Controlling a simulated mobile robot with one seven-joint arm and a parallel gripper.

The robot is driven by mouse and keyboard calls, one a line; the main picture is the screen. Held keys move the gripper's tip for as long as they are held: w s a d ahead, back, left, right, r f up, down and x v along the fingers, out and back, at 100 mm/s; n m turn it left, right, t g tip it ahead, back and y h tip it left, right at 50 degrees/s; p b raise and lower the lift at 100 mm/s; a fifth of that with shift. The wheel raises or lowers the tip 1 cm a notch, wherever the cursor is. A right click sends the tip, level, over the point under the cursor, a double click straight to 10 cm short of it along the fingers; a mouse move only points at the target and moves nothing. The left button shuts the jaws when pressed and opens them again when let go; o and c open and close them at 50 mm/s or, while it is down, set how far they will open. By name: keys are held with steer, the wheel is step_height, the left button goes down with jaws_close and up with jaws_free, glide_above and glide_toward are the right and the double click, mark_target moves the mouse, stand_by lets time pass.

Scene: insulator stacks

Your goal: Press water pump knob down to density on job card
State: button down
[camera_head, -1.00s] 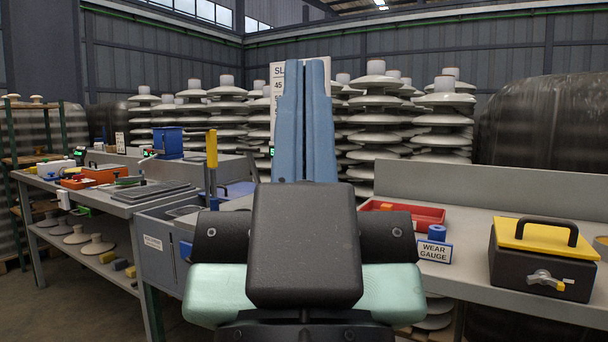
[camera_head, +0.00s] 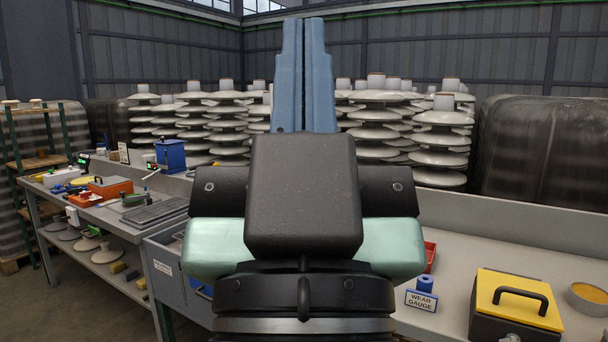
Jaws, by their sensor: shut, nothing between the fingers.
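My gripper (camera_head: 303,24) rises in the middle of the view, its two long blue fingers pointing up and shut side by side with nothing between them. Its black and pale green body blocks the centre of the bench. I cannot make out the water pump knob; it may be behind my arm. A small white card (camera_head: 123,152) stands on the left bench, its writing too small to read. A blue box (camera_head: 170,154) stands near it, and a small green-lit display (camera_head: 83,160) is further left.
The right bench (camera_head: 480,255) holds a WEAR GAUGE sign (camera_head: 421,300), a black case with yellow lid (camera_head: 518,300) and a round tin (camera_head: 587,297). An orange box (camera_head: 110,187) sits on the left bench. Insulator stacks (camera_head: 442,140) stand behind.

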step_height(320, 180, up, 24)
steer(key=p, duration=2.1)
steer(key=shift+r+p, duration=0.2)
steer(key=shift+p, duration=0.2)
